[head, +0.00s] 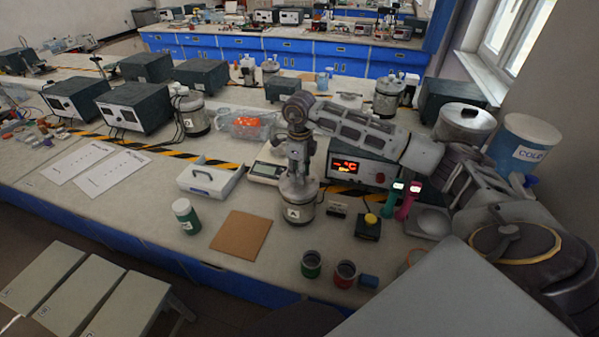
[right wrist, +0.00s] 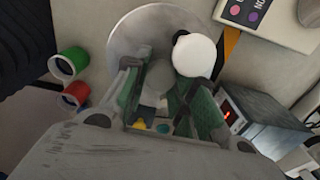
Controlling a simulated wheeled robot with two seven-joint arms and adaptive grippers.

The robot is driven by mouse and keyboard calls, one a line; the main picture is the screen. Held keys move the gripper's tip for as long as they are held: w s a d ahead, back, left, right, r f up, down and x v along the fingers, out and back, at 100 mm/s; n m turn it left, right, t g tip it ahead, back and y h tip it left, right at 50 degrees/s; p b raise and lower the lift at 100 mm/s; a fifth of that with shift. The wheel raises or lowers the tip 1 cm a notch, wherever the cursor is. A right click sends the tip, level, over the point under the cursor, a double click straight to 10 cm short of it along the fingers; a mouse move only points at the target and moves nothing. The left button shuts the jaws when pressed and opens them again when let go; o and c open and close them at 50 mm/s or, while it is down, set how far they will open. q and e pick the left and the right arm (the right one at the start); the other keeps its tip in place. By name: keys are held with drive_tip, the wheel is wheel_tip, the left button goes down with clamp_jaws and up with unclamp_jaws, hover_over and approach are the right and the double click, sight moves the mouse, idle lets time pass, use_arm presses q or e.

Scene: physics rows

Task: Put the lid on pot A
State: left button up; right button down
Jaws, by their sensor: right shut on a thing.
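Pot A (head: 298,213) is a metal pot with a white "A" label, standing upright on the bench. My right gripper (head: 298,150) is directly above it, pointing down, shut on the lid's knob. The grey lid (head: 299,184) is at the pot's top; I cannot tell whether it rests on the rim or sits slightly above it. In the right wrist view the lid shows as a wide grey disc (right wrist: 125,40) beyond the fingers, hiding most of the pot. A white ball shows beside the fingers there. My left gripper is not in view.
A box with a red display (head: 360,170) stands close right of the pot, and a scale (head: 266,171) close left. A brown board (head: 241,236), a green cup (head: 311,264) and a red cup (head: 344,273) are in front. A white tray (head: 210,180) is farther left.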

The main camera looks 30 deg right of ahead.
drive_tip(key=c, duration=1.1)
unclamp_jaws()
drive_tip(key=shift+r, duration=0.1)
drive_tip(key=shift+r+p, duration=2.2)
drive_tip(key=shift+r, duration=1.75)
drive_tip(key=shift+f, duration=0.1)
